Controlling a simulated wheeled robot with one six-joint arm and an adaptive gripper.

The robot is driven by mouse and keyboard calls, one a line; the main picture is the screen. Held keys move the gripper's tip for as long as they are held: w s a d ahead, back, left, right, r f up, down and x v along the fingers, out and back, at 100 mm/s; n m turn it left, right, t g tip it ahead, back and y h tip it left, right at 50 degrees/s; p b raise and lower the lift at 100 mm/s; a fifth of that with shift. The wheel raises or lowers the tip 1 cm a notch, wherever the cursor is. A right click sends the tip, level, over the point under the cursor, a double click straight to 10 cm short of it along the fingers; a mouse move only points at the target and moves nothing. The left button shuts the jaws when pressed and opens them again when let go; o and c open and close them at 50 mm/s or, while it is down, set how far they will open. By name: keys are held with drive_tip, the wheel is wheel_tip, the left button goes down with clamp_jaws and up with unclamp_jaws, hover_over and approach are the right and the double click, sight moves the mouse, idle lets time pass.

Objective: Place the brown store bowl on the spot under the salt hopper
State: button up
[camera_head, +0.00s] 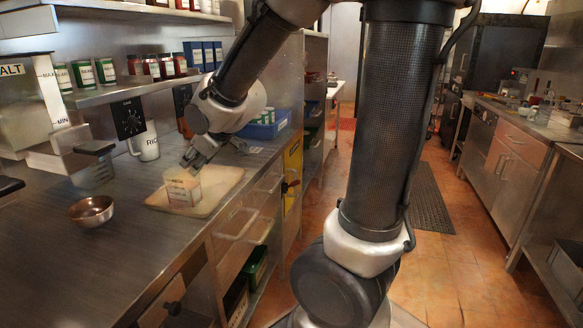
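The brown store bowl (92,211), a small shiny brownish metal bowl, sits upright on the steel counter at the left. The salt hopper (14,88), labelled "ALT" with its first letter cut off, is at the left edge. The spot under it is mostly outside the picture or hidden. My gripper (193,163) points down over the board, to the right of and beyond the bowl, well apart from it. Its fingertips are close to the rim of a clear container (182,191); whether they touch it, and how far they are open, I cannot tell.
The container stands on a pale board (222,184). A shelf (130,88) of jars overhangs the counter. The front counter is clear around the bowl.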

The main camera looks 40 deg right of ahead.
drive_tip(key=s+d+r+m+g+h, duration=0.1)
drive_tip(key=s+d, duration=0.4)
drive_tip(key=s, duration=0.7)
drive_tip(key=s+d+r+m+g+h, duration=0.1)
drive_tip(key=s+d+m, duration=0.4)
drive_tip(key=s, duration=0.7)
drive_tip(key=d+r+g, duration=0.1)
drive_tip(key=g, duration=0.1)
drive_tip(key=shift+s+r+m+g, duration=0.2)
drive_tip(key=shift+s+m+g, duration=0.1)
drive_tip(key=shift+m+g, duration=0.1)
